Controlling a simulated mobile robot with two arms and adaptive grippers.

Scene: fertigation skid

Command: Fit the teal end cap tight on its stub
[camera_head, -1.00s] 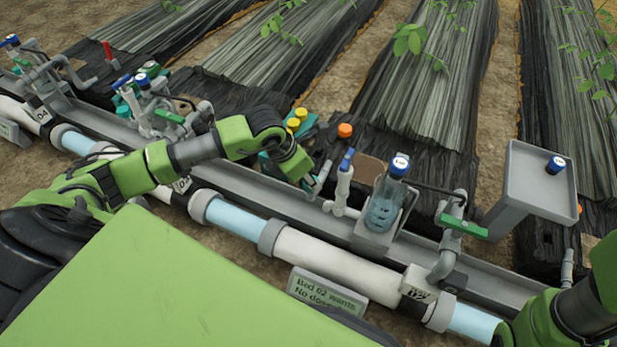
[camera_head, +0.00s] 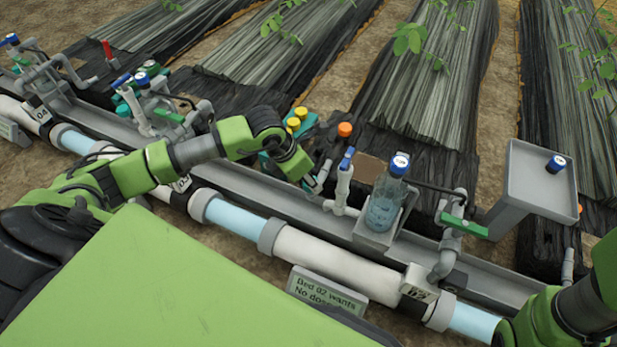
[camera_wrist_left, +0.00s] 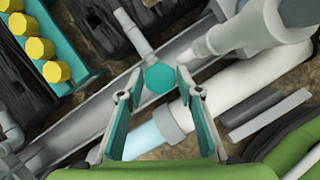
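The teal end cap (camera_wrist_left: 160,78) shows as a round face in the left wrist view, at the end of a grey stub (camera_wrist_left: 134,34). I cannot tell how tightly it sits. My left gripper (camera_wrist_left: 160,82) has its fingers apart, one on each side of the cap, with a visible gap on both sides. In the head view my left gripper (camera_head: 314,184) is low beside the grey stub (camera_head: 324,170), over the grey channel; the cap is not discernible there. My right arm shows at the lower right, but its gripper is out of frame.
A white injector with a blue top (camera_head: 344,180) stands close right of my left gripper. A bottle (camera_head: 384,205) and a green-handled valve (camera_head: 463,227) are farther right. A teal rack (camera_wrist_left: 75,62) holds several yellow-topped items. A white pipe (camera_head: 330,262) runs in front.

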